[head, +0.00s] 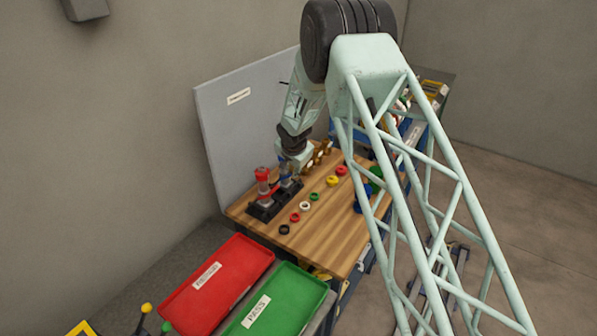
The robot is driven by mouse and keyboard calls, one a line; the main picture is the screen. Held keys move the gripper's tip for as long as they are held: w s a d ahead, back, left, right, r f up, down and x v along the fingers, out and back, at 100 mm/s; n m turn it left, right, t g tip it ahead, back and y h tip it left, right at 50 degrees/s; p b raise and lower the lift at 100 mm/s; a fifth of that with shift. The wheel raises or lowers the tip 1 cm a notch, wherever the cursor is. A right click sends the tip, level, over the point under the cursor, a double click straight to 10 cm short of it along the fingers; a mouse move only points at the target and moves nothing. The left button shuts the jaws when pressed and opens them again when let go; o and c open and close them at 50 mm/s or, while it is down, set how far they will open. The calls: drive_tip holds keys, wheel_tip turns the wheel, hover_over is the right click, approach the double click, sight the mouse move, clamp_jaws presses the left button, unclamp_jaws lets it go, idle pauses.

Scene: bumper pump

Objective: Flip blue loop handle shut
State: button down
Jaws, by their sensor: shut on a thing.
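My gripper (288,173) reaches down at the back of the wooden workbench (335,225). It is shut on the blue loop handle (284,169), of which only a small bit shows beside the fingers. The handle sits above the right part of a black base (266,210). A red-topped fixture (262,175) stands upright on the left part of the same base, just left of my gripper. The fingers hide most of the handle, so its exact tilt cannot be told.
Several coloured rings, one of them yellow (333,181), lie in rows right of the base. A grey panel (240,125) stands behind the bench. A red tray (217,285) and a green tray (283,305) lie in front. Brass parts (322,150) stand close right of my gripper.

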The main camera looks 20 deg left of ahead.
drive_tip(key=shift+a, duration=0.1)
drive_tip(key=c, duration=2.8)
unclamp_jaws()
